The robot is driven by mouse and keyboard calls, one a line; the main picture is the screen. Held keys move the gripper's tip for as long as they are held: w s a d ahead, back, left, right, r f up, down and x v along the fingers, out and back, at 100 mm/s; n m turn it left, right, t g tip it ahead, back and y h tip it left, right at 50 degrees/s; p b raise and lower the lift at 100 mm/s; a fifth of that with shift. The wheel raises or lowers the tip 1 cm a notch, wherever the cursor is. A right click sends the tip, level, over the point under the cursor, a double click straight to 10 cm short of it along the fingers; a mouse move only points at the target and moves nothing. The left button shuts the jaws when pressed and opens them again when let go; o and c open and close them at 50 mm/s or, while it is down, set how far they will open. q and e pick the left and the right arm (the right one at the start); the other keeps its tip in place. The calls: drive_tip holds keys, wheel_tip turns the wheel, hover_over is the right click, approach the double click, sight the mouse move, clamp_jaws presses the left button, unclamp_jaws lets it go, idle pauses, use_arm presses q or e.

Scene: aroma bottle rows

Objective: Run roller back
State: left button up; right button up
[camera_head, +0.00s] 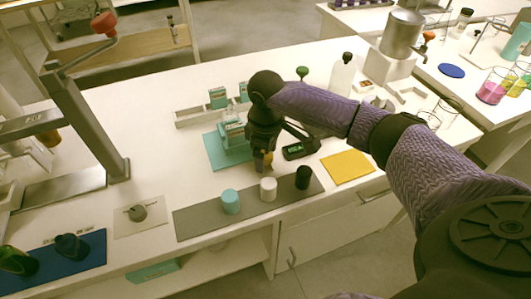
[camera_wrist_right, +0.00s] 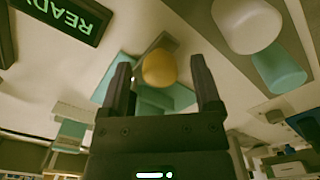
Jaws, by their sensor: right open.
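A teal device (camera_head: 233,134) stands on a teal mat (camera_head: 217,152) near the middle of the white table. My right gripper (camera_head: 262,162) hangs at the right side of the device, fingers pointing down, and partly hides it. A small yellow knob (camera_head: 269,157) shows at the fingertips. In the right wrist view the yellow knob (camera_wrist_right: 159,69) lies between the spread fingers of the gripper (camera_wrist_right: 160,77), with teal parts behind it. I cannot tell whether the fingers touch it. No part is clearly recognisable as the roller. My left gripper is out of view.
A grey strip (camera_head: 205,219) in front carries a teal cap (camera_head: 230,201), a white cap (camera_head: 268,189) and a black cap (camera_head: 303,177). A dark display box (camera_head: 301,149) and a yellow mat (camera_head: 347,166) lie right of the gripper. A red-knobbed stand (camera_head: 85,120) is at left.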

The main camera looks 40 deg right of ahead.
clamp_jaws()
idle(0.6)
idle(0.3)
idle(0.4)
